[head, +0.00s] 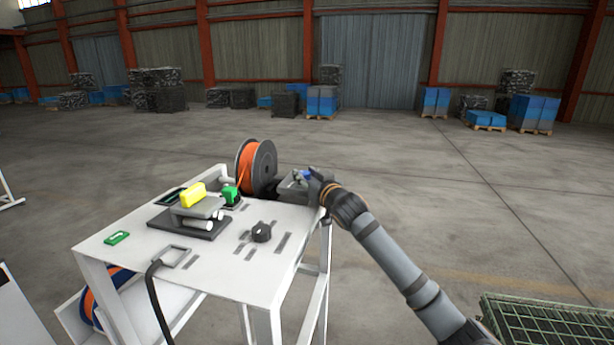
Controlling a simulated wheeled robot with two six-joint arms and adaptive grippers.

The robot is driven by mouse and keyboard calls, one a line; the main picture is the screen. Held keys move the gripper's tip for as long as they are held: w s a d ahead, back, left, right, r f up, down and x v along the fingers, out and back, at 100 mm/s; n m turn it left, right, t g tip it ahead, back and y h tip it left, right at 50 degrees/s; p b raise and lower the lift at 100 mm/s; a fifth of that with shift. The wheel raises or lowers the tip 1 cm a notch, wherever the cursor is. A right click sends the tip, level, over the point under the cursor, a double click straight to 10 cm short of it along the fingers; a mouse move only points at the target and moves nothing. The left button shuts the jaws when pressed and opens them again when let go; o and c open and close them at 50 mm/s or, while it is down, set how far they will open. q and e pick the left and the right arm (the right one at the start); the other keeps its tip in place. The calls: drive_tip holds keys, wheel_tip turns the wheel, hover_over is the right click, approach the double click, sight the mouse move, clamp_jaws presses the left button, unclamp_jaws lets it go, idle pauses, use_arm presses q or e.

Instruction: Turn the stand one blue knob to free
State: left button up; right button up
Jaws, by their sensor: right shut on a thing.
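A white stand (225,268) stands ahead of me. A small blue knob (307,174) shows at its back right corner, on a grey block (290,187). My right gripper (314,178) reaches in from the right and is at the blue knob, shut on it. The gripper and wrist hide part of the knob, so its turn position cannot be read. My left gripper is not in view.
On the stand are an orange cable reel (257,166), a yellow block (193,194) on a grey fixture, a green part (231,194), a black knob (261,232) and a black cable (155,295). A green mesh crate (550,322) is at lower right. Open floor lies beyond.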

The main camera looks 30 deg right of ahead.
drive_tip(key=shift+f, duration=0.15)
drive_tip(key=o, duration=1.2)
